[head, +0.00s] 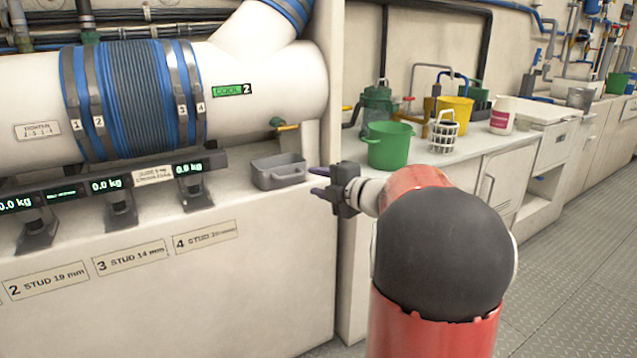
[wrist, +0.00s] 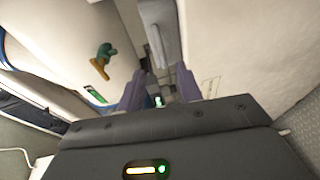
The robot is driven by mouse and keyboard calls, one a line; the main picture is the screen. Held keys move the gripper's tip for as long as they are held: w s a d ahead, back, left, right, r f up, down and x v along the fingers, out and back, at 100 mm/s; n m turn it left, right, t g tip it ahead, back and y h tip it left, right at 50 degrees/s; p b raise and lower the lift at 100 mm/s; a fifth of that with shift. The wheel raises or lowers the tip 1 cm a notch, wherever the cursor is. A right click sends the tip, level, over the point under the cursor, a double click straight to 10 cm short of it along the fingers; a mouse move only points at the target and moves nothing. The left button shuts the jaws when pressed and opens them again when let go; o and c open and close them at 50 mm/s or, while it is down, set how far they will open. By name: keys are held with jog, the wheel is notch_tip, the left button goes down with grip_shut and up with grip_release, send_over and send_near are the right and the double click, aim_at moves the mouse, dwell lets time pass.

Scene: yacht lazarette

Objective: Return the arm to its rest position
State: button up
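My arm (head: 400,187) reaches forward and to the left from the lower right of the head view, with a red and dark grey link nearest the camera. My gripper (head: 314,181) is just right of a grey bin, near the right end of the white bench. Its two purple fingers are apart, with nothing seen between them. In the wrist view, the fingers of my gripper (wrist: 159,72) also stand apart, and a grey shape, probably the bin (wrist: 161,32), lies beyond them.
The open grey bin (head: 281,174) sits on the white bench (head: 150,290), close to my fingers. A white pipe (head: 270,85) with blue hose and clamps runs above it. A green bucket (head: 389,148) stands on the counter behind my arm. The floor (head: 575,270) at right is clear.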

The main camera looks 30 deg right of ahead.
jog(key=s+a+r+m+g+h+p, duration=0.1)
jog(key=s+a+r+m+h, duration=0.1)
jog(key=s+a+m+h, duration=0.3)
jog(key=s+r+m+h, duration=0.3)
jog(key=m, duration=0.5)
jog(key=s+a+f+m+g+y, duration=0.1)
jog(key=s+a+f+m+g, duration=0.1)
jog(key=s, duration=0.5)
jog(key=s+a+f+m+g+y+p, duration=0.1)
jog(key=s+a+f+m+g, duration=0.2)
jog(key=s+a+f, duration=0.4)
jog(key=s+a+f+m+g+y, duration=0.1)
jog(key=s+a+f+m+g, duration=0.1)
jog(key=s+a+f+g, duration=0.2)
jog(key=s+a, duration=0.2)
jog(key=s, duration=0.2)
jog(key=shift+s+a+f+m+y, duration=0.2)
jog(key=shift+s+f+m+y, duration=0.1)
jog(key=shift+s+m+y, duration=0.1)
jog(key=shift+w, duration=0.15)
